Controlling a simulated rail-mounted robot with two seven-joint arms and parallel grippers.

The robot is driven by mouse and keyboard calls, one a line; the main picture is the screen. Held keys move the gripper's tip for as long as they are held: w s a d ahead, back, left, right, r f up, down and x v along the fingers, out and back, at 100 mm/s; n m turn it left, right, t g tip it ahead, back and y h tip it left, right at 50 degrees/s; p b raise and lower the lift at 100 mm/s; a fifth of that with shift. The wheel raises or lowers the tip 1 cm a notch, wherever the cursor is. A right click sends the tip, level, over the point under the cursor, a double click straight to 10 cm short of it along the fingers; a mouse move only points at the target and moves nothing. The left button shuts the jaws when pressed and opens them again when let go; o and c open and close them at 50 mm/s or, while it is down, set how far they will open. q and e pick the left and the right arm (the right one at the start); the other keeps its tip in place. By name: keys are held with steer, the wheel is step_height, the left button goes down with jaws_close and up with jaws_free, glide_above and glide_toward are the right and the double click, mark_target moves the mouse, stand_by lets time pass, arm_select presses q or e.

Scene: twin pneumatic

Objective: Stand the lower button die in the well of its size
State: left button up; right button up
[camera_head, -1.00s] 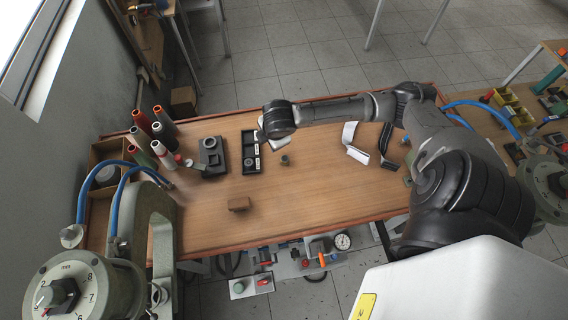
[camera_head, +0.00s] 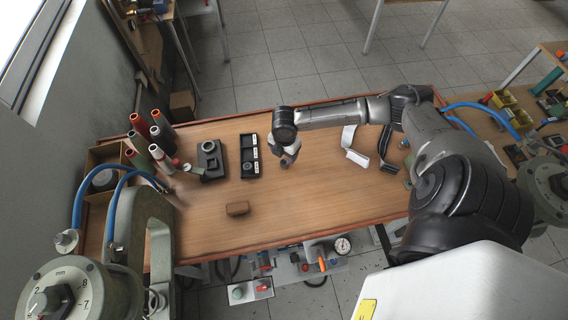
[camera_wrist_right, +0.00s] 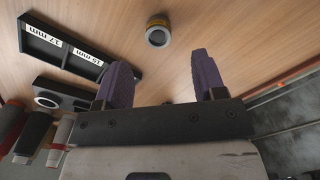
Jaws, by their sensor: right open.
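A small round die with a light ring and dark centre (camera_wrist_right: 158,31) stands on the wooden table in the right wrist view, just beyond my fingertips. In the head view my right gripper (camera_head: 287,159) hangs over its place and hides it. My right gripper's purple fingers (camera_wrist_right: 161,76) are apart, with nothing between them. The black well tray (camera_head: 250,141) lies left of the gripper in the head view. Its labels, seeming to read 17 mm and 15 mm, show on the tray (camera_wrist_right: 75,62) in the wrist view. A round piece (camera_head: 248,165) sits in its lower part. My left gripper is not seen.
A dark block with a ring (camera_head: 209,148) stands left of the tray. Several upright coloured tubes (camera_head: 158,131) stand at the far left. White and dark bent strips (camera_head: 356,152) lie right.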

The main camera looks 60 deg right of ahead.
mark_target(284, 162)
steer(key=shift+w+f, duration=0.1)
steer(key=shift+f, duration=3)
steer(key=shift+c, duration=0.3)
steer(key=c, duration=1.1)
steer(key=shift+r, duration=0.2)
